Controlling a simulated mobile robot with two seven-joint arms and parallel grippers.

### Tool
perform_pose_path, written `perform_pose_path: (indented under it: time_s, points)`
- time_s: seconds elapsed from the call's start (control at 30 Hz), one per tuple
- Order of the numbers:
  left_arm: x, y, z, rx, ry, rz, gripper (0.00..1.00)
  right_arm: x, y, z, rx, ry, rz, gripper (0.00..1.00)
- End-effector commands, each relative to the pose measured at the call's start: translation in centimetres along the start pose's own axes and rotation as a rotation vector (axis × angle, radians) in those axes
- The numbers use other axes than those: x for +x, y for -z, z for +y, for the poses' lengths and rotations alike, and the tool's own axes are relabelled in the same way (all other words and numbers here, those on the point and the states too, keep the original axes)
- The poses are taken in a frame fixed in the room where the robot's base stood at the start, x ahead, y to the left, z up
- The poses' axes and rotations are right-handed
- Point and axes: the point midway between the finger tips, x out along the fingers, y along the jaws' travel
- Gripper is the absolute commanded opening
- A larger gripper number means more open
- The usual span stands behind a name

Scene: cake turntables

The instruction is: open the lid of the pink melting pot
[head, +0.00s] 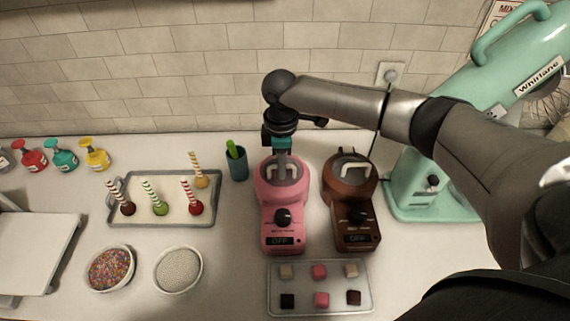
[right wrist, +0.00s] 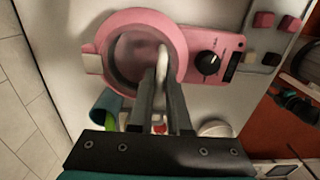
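The pink melting pot (head: 283,208) stands on the counter, with its round see-through lid (head: 295,171) lying flat and closed on top. It also shows in the right wrist view (right wrist: 198,42), where the lid (right wrist: 132,52) has a pale handle (right wrist: 162,60). My right gripper (head: 282,157) reaches down over the lid from above. In the right wrist view its two fingers (right wrist: 160,88) stand close together, one on each side of the handle, and look shut on it. The fingers partly hide the handle and lid. My left gripper is not in view.
A brown melting pot (head: 356,220) stands close on the right, with a teal mixer (head: 420,190) beyond it. A tray of chocolate pieces (head: 320,304) lies in front. A blue cup (head: 238,165) and cake-pop tray (head: 130,217) are on the left. The tiled wall rises behind.

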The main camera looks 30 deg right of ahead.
Motion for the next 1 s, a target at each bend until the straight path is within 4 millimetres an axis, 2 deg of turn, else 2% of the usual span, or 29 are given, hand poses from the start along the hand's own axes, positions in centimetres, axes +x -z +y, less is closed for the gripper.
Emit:
perform_pose_path:
  time_s: [0.03,0.1,0.47,0.73,1.0]
  points:
    - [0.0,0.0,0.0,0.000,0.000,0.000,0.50,0.0,0.0,0.0,0.000,0.000,0.000,0.09]
    - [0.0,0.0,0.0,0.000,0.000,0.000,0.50,0.0,0.0,0.0,0.000,0.000,0.000,0.02]
    - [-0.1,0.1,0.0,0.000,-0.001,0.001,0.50,-0.2,0.0,0.1,0.000,0.000,0.000,0.02]
    - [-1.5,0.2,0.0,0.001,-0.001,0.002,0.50,-2.0,0.1,1.0,0.001,-0.002,0.002,0.03]
    - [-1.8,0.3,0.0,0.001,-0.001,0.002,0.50,-2.6,0.0,1.7,0.002,-0.003,0.001,0.03]
